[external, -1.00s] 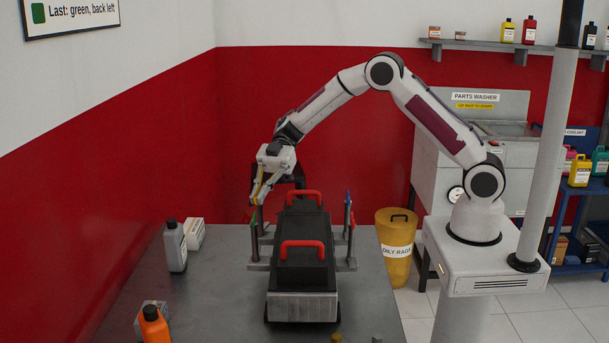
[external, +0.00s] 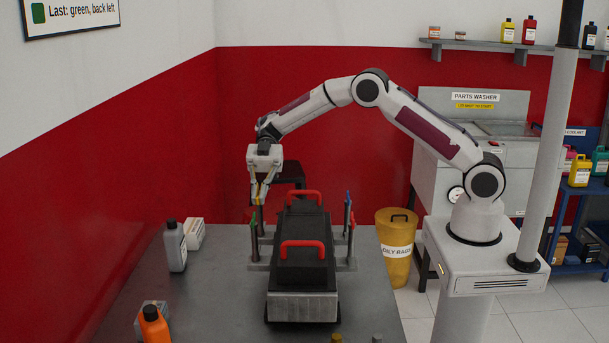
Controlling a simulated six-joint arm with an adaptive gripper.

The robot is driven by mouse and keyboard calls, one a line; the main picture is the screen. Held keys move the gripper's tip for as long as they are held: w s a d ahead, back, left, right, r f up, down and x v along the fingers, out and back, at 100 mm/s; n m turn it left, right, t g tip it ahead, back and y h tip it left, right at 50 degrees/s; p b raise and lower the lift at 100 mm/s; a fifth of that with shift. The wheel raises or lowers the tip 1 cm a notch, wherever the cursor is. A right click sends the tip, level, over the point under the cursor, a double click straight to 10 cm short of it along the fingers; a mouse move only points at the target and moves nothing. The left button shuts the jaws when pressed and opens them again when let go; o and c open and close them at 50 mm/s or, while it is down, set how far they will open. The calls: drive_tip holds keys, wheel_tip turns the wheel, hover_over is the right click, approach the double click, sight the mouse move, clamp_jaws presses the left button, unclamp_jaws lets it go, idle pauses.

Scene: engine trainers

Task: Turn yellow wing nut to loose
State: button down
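The black engine trainer (external: 303,262) with red handles stands on the grey bench, with upright posts on both sides. A green-topped post (external: 253,220) is on the left. A blue-topped post (external: 348,198) and a red-topped post (external: 352,222) are on the right. My gripper (external: 260,196) points down over the far left post, with yellowish fingers around or just above its top. I cannot make out the yellow wing nut apart from the fingers. Finger spacing and any contact are too small to tell.
A grey bottle (external: 175,246) and a white box (external: 194,233) stand left of the trainer. An orange bottle (external: 153,325) is at the front left. A yellow bin (external: 396,262) stands right of the bench. A wall sign (external: 75,14) reads "Last: green, back left".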

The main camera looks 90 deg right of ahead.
drive_tip(key=shift+r, duration=0.1)
drive_tip(key=c, duration=2.3)
unclamp_jaws()
drive_tip(key=shift+v, duration=6)
drive_tip(key=shift+w, duration=0.1)
